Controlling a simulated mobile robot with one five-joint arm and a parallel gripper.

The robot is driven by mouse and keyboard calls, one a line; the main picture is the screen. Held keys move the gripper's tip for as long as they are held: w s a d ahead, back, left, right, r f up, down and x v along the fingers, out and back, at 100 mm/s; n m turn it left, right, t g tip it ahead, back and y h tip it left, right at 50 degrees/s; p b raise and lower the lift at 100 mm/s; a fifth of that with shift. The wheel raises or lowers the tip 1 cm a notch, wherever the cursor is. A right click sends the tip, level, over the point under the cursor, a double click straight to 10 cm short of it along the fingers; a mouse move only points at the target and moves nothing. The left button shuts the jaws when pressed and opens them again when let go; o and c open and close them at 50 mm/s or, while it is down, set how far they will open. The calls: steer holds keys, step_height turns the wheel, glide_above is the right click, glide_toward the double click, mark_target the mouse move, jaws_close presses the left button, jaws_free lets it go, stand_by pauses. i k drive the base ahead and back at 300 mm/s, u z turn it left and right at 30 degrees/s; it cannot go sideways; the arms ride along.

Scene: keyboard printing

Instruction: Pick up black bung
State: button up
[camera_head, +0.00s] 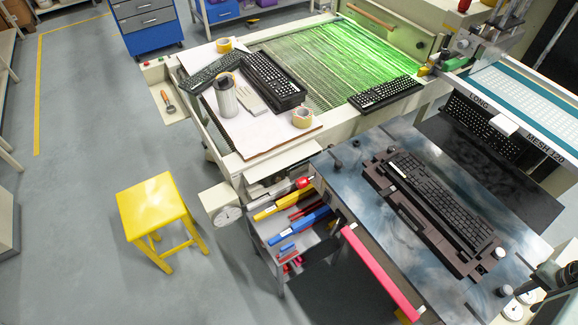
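Small dark round pieces that look like black bungs lie on the blue-grey metal table (372,215). One bung (338,165) is near the table's left corner. A second bung (355,143) is close behind it, at the upper left edge. A third dark piece (503,291) is near the lower right edge. They are too small to tell apart in detail.
A dark keyboard (440,200) sits in a fixture on the metal table. A pink-red bar (382,272) runs along the table's front left side. A yellow stool (150,205) stands on the open grey floor. Grey-green equipment (552,275) crowds the lower right corner.

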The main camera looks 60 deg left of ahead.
mark_target(338, 164)
steer(key=u, duration=3.45)
steer(key=i, duration=1)
steer(key=z, duration=0.05)
